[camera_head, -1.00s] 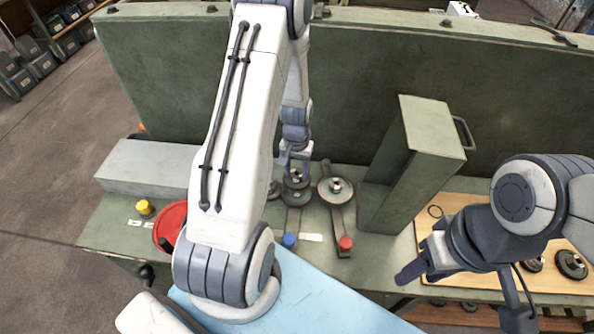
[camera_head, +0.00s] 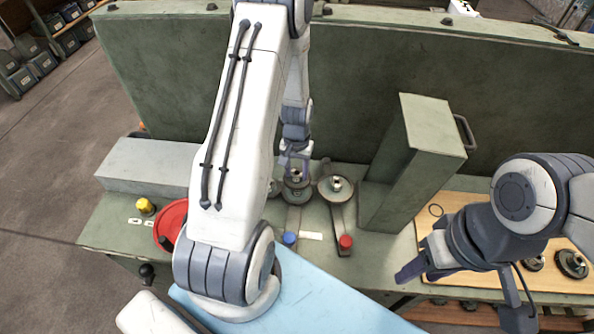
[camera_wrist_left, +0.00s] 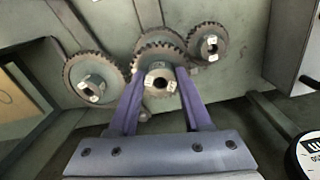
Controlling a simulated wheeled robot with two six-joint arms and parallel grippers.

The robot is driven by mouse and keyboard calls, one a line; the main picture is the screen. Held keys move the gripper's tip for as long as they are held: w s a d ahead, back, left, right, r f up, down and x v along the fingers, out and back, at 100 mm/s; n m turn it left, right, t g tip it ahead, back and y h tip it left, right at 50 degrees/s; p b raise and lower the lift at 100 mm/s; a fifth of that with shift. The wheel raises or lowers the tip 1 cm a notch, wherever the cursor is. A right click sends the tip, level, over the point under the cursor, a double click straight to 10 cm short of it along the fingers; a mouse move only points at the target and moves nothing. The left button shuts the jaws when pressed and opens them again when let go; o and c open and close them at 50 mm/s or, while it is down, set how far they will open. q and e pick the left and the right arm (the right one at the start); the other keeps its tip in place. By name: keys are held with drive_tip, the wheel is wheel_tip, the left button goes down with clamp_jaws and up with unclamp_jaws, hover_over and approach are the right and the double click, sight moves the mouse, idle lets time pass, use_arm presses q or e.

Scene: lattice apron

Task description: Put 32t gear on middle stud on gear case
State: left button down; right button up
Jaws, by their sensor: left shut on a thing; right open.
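My left gripper (camera_head: 296,164) reaches down over the green gear case (camera_head: 268,236) and is shut on a dark toothed gear. In the left wrist view the fingers (camera_wrist_left: 158,82) grip this gear (camera_wrist_left: 157,62) at its pale hub, from both sides. It overlaps another gear (camera_wrist_left: 160,39) behind it; whether it is seated on the middle stud is hidden. A larger gear (camera_wrist_left: 78,76) stands at left and a smaller one (camera_wrist_left: 196,44) at right in that view. My right gripper (camera_head: 414,266) is open and empty beside the wooden board.
A tall green box with a handle (camera_head: 404,160) stands right of the gears. The wooden board (camera_head: 470,206) carries more gears (camera_head: 571,264). Red (camera_head: 345,242), blue (camera_head: 289,238) and yellow (camera_head: 146,205) knobs and a red disc (camera_head: 172,222) sit along the front.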

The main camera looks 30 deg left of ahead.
use_arm(q)
drive_tip(key=shift+f+b, duration=0.65)
drive_tip(key=shift+f, duration=0.25)
idle(1.3)
drive_tip(key=shift+f, duration=0.35)
drive_tip(key=shift+f+b, duration=0.1)
drive_tip(key=shift+b, duration=0.2)
unclamp_jaws()
idle(0.5)
wheel_tip(320, 180, up, 8)
drive_tip(key=p, duration=0.7)
drive_tip(key=shift+r, duration=0.25)
